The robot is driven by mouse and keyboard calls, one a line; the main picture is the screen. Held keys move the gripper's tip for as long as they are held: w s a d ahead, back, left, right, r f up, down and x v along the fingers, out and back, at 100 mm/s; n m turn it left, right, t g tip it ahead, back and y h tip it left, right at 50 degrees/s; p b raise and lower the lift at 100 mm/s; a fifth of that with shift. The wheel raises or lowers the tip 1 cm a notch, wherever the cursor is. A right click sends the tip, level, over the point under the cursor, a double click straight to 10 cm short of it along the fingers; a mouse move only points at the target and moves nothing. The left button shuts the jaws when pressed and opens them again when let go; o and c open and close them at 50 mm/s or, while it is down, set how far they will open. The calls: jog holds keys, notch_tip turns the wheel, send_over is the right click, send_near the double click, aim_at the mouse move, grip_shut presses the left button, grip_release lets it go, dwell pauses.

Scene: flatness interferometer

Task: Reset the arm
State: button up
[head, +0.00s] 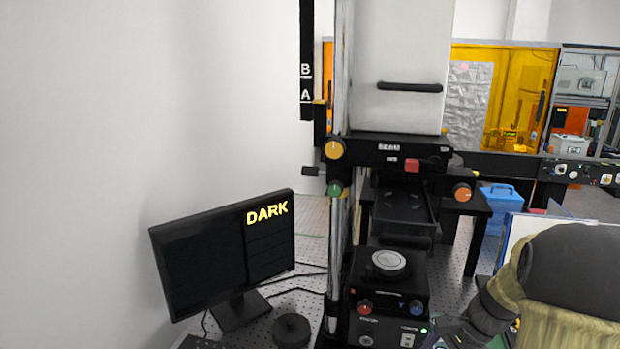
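My arm comes in at the lower right, dark grey with a tan sleeve. Its dark end part reaches left toward the bottom edge, beside the base of the interferometer (388,305). I cannot make out the fingers of my gripper there, nor whether they hold anything. The interferometer is a tall black stand with a white housing (398,55) on top. A round silver piece (388,262) sits on its lower stage.
A monitor (190,255) reading "DARK" stands at the left on the perforated table. A black round knob-like object (291,330) is in front of it. A blue box (497,205) and orange panels (518,90) are behind at the right.

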jog(key=s+a+f+n+t+h+b, duration=0.1)
jog(key=s+a+n+t+h+b, duration=0.1)
jog(key=s+a+n, duration=0.8)
jog(key=a+n+h+b, duration=0.1)
jog(key=a+n+h, duration=0.1)
jog(key=n, duration=0.2)
jog(key=shift+s+a+f+h, duration=0.25)
jog(key=shift+a+f+h, duration=0.05)
jog(key=shift+a, duration=0.05)
jog(key=shift+c, duration=0.4)
